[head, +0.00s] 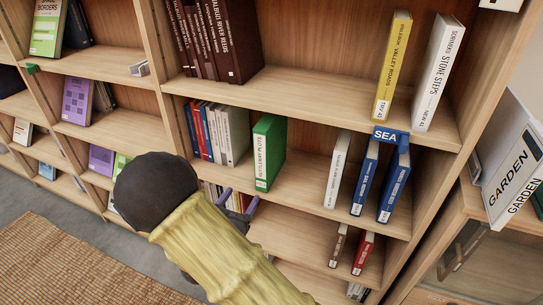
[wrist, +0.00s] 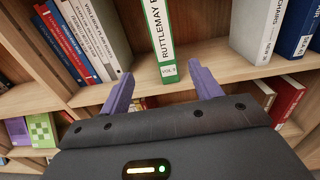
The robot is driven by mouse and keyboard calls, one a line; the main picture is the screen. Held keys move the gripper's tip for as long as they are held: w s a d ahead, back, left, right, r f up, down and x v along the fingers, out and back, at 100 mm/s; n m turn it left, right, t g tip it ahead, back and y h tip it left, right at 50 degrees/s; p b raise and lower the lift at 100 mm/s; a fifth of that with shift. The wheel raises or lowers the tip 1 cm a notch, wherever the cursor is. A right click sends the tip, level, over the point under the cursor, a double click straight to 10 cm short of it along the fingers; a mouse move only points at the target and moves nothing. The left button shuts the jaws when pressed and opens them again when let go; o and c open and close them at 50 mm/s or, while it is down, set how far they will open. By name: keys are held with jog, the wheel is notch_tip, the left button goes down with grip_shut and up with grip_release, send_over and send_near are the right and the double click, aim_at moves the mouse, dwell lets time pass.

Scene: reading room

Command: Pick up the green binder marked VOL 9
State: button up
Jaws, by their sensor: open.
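The green binder (head: 270,150) stands upright on the middle shelf of the bookcase, with free shelf on its right. In the wrist view the green binder (wrist: 166,52) shows its spine with a white title strip beginning RUTTLEMAY and a small label at the bottom that seems to read VOL 9. My gripper (wrist: 161,88) is open and empty, its two purple fingers apart, one on each side of the spine's lower end in the picture. In the head view my gripper (head: 238,203) is below and left of the binder, partly hidden by my arm.
Left of the binder stands a row of grey, red and blue books (head: 215,132). Right of it, past a gap, are a white book (head: 337,168) and two blue ones (head: 365,177). A blue SEA sign (head: 387,135) hangs from the shelf above. Lower shelves hold more books.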

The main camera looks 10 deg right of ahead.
aim_at(259, 170)
jog(key=shift+d+r, duration=0.1)
jog(key=x, duration=1.2)
jog(key=shift+w, duration=0.1)
jog(key=shift+x, duration=2.65)
jog(key=shift+d, duration=0.2)
grip_shut()
